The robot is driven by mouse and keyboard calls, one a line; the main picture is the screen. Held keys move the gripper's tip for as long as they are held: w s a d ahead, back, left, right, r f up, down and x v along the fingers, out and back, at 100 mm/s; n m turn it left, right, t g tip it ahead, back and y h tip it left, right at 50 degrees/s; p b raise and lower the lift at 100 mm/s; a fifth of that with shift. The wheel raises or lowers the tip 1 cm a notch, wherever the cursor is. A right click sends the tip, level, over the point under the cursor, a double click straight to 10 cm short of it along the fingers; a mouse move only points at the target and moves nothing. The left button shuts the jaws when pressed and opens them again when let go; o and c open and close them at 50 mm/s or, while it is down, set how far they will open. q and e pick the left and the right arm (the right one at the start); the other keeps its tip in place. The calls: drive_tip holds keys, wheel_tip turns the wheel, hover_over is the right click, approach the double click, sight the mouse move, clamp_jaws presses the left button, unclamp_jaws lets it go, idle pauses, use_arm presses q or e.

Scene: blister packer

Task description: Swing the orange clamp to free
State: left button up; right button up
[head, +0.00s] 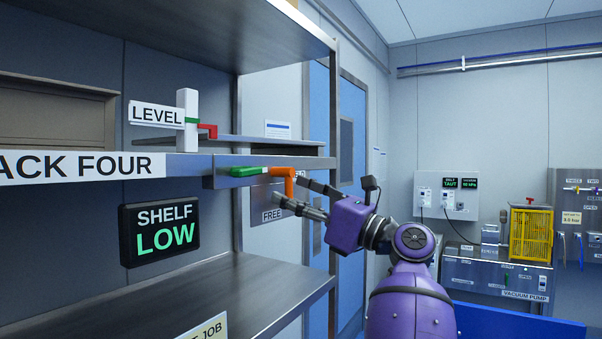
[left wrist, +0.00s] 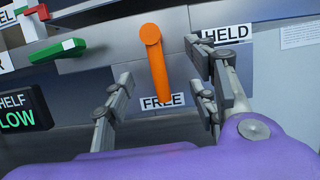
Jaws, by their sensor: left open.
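The orange clamp (head: 289,182) is on the front edge of the shelf rack. In the left wrist view the clamp (left wrist: 156,65) hangs from its round pivot, its arm pointing down with its tip over the FREE label (left wrist: 148,104). The HELD label (left wrist: 228,35) is up and to the right of it. My left gripper (head: 290,194) is open; in the left wrist view its fingers (left wrist: 158,68) stand on either side of the clamp's arm, with gaps visible on both sides. My right gripper is in neither view.
A green handle (head: 245,171) lies just left of the clamp. A red handle (head: 208,131) is by the white LEVEL post (head: 187,118). A black sign (head: 160,230) reads SHELF LOW. A lower shelf (head: 230,295) spreads below. A vacuum pump unit (head: 497,277) stands farther right.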

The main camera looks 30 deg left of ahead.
use_arm(q)
drive_tip(key=b+v, duration=0.2)
drive_tip(key=v, duration=0.7)
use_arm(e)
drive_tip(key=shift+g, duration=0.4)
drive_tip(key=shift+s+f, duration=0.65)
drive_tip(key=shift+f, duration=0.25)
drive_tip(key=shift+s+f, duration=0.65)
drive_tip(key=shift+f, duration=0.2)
